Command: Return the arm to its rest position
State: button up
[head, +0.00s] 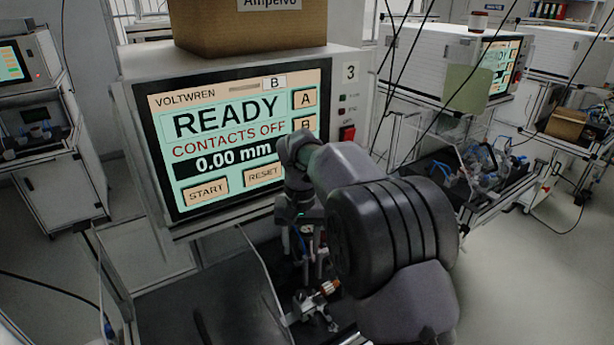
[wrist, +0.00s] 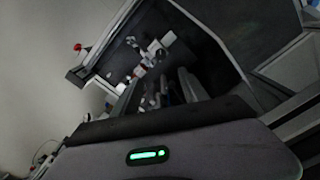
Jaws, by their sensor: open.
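My arm reaches up in front of the tester (head: 355,110), bent, its large dark joint filling the middle right of the head view. The wrist end hangs down in front of the screen's lower right. My gripper (wrist: 180,88) shows in the wrist view as dark fingers beyond the housing with a green light. The fingers are open, and I see nothing held between them. In the head view the fingers are hard to tell from the test fixture (head: 318,303) below. The tester's screen (head: 240,135) reads "READY", "CONTACTS OFF" and "0.00 mm".
A cardboard box (head: 250,25) stands on the tester. A red switch (head: 347,134) is on its right side. A bench with loose parts (head: 480,165) and other white testers stand to the right. Another station (head: 38,125) is at the left. Open floor (head: 530,280) lies at lower right.

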jog(key=s+d+r+m+t+y+b, duration=0.1)
jog(key=s+d+r+b, duration=0.25)
jog(key=s, duration=0.25)
jog(key=s+d+r+m+t+b, duration=0.1)
jog(key=s+d+r+b, duration=0.2)
jog(key=s+d, duration=0.25)
jog(key=s+d+f+m+t+b, duration=0.1)
jog(key=s+f, duration=0.3)
jog(key=s, duration=0.5)
jog(key=s+d+f+m+t+y+b, duration=0.1)
jog(key=s+d+f+t+b, duration=0.1)
jog(key=s, duration=0.8)
jog(key=shift+s+d+f+m+t+b, duration=0.2)
jog(key=shift+d+f+m+t+b, duration=0.3)
jog(key=shift+f+b, duration=0.45)
